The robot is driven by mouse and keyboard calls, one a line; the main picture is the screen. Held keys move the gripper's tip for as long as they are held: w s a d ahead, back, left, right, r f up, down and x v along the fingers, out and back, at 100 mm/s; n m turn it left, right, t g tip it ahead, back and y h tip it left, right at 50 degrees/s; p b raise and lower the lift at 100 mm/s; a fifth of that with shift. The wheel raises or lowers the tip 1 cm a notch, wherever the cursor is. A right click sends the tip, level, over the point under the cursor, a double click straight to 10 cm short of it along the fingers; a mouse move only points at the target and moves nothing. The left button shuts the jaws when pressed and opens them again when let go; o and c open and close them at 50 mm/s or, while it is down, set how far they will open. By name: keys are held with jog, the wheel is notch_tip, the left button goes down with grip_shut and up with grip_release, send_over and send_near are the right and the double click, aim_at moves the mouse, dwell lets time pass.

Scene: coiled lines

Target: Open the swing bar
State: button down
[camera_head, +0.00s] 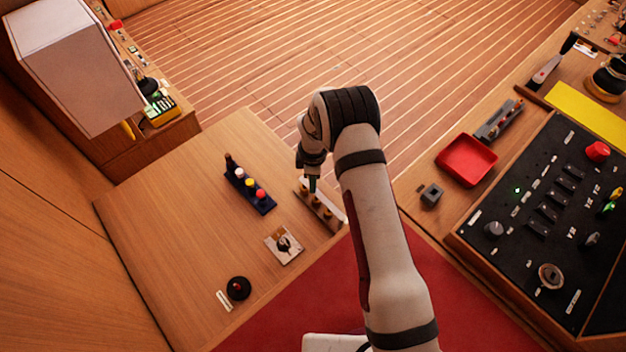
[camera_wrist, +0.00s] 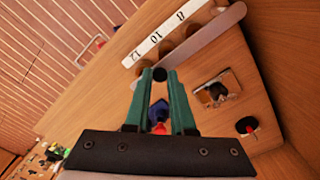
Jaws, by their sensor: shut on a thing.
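The swing bar (camera_wrist: 212,37) is a long pale grey bar with rounded ends. In the wrist view it lies alongside a rack with a white strip (camera_wrist: 166,33) marked 8, 10 and 12, in front of several brown round pieces (camera_wrist: 192,33). A dark round knob (camera_wrist: 159,75) is near the bar's lower left end. My gripper (camera_wrist: 160,78) has its green fingers shut on this knob. In the head view my gripper (camera_head: 312,184) is at the far left end of the rack (camera_head: 326,213); my arm hides part of the rack and bar.
A dark blue rack (camera_head: 250,192) with coloured tops stands left of my gripper. A square plate with a dark knob (camera_head: 285,245) and a round black piece (camera_head: 238,288) are nearer. A red tray (camera_head: 466,160) and black control panel (camera_head: 545,215) are right. The table's left part is clear.

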jog(key=d+m, duration=1.6)
jog(key=m, duration=0.2)
dwell(0.6)
jog(key=shift+d, duration=0.15)
jog(key=c, duration=0.8)
grip_release()
jog(key=shift+o, duration=0.2)
